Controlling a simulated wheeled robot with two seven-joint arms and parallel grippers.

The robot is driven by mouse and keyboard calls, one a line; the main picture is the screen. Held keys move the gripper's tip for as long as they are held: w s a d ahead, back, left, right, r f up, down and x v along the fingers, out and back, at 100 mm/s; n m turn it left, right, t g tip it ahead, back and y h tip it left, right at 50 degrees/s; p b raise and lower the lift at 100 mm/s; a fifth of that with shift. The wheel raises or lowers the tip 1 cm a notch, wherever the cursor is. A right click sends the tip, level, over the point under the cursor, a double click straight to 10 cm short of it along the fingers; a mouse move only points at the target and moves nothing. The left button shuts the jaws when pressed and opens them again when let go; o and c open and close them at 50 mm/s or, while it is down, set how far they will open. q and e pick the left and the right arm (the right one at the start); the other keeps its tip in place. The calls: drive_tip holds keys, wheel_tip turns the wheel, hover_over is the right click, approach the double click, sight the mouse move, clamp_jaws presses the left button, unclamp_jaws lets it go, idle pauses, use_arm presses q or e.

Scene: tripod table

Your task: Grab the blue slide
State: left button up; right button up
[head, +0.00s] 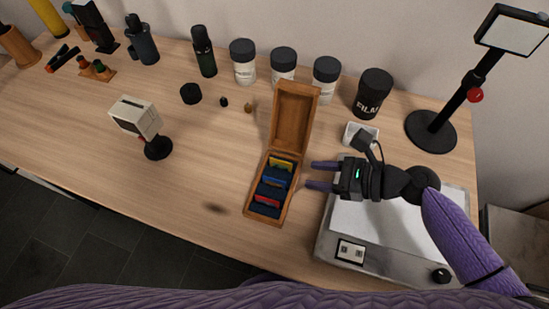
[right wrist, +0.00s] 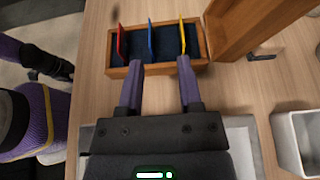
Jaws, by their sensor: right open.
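The blue slide (head: 275,181) stands upright in an open wooden slide box (head: 250,207), between a yellow slide (head: 282,163) and a red slide (head: 267,201). In the right wrist view the blue slide (right wrist: 151,38) stands in the middle, with red to its left and yellow to its right. My right gripper (head: 309,175) is open and empty at the box's right side. Its fingertips (right wrist: 160,64) are near the box's long wall, apart from the slides. A dark arm end at the left of the right wrist view appears to be my left gripper (right wrist: 50,65); its jaws are unclear.
The raised box lid (head: 295,115) stands at the box's far end. A light panel (head: 345,215) lies under my right arm, with a small white tray (head: 352,130) behind it. Jars and a film canister (head: 374,93) line the back.

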sight(276, 180)
drive_tip(key=a, duration=0.1)
drive_tip(key=a+f, duration=0.1)
drive_tip(key=shift+a+f+b, duration=0.2)
drive_tip(key=shift+a+b, duration=0.15)
drive_tip(key=shift+a, duration=0.05)
drive_tip(key=x, duration=0.1)
drive_tip(key=b+x, duration=0.1)
drive_tip(key=x, duration=0.3)
drive_tip(key=shift+s+a+f+b, duration=0.2)
drive_tip(key=shift+s+f+b, duration=0.1)
drive_tip(key=shift+f+b, duration=0.1)
drive_tip(key=c, duration=0.6)
use_arm(q)
drive_tip(key=s+f, duration=0.1)
drive_tip(key=s+a+f, duration=0.1)
drive_tip(key=shift+s+a+f+g, duration=0.2)
drive_tip(key=shift+s+f+g, duration=0.05)
drive_tip(key=shift+f+g, duration=0.1)
use_arm(e)
clamp_jaws()
